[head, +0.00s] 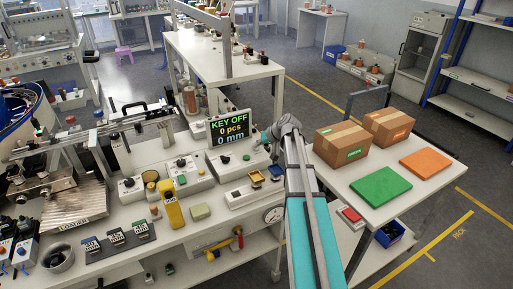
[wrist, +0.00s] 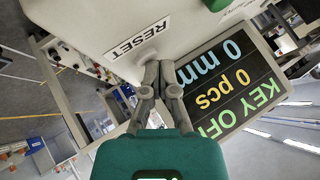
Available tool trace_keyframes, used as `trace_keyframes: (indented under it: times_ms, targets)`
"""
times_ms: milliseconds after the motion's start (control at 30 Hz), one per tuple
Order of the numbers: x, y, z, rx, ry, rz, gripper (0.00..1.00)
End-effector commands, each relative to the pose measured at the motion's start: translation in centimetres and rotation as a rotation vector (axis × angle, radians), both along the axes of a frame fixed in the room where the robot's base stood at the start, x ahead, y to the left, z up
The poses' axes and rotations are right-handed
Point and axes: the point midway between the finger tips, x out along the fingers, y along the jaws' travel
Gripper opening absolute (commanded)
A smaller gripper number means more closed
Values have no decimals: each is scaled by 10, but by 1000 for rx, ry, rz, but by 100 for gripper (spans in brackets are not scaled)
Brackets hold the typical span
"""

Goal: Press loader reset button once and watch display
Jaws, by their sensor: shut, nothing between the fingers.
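The display (head: 229,142) stands behind the loader control box (head: 236,170) and reads KEY OFF, 0 pcs, 0 mm. It shows upside down in the wrist view (wrist: 232,88). A RESET label (wrist: 138,37) is on the pale box face. My gripper (wrist: 158,68) is shut and empty, with its fingertips close to the box beside the label. I cannot tell whether they touch it. A green button (wrist: 215,4) is at the top edge. In the head view my gripper (head: 263,142) is right of the display.
A yellow device (head: 172,207) and other control boxes stand left on the bench. Cardboard boxes (head: 341,143) and green and orange panels (head: 381,187) lie on the right table.

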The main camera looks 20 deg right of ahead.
Motion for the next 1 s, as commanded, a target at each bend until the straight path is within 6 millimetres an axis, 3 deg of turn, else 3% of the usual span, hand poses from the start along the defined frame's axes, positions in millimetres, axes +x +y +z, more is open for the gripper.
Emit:
trace_keyframes:
  times_ms: [600, 1000]
  targets:
    - [0, 0, 18, 0, 0, 0, 0]
    - [0, 0, 19, 0, 0, 0, 0]
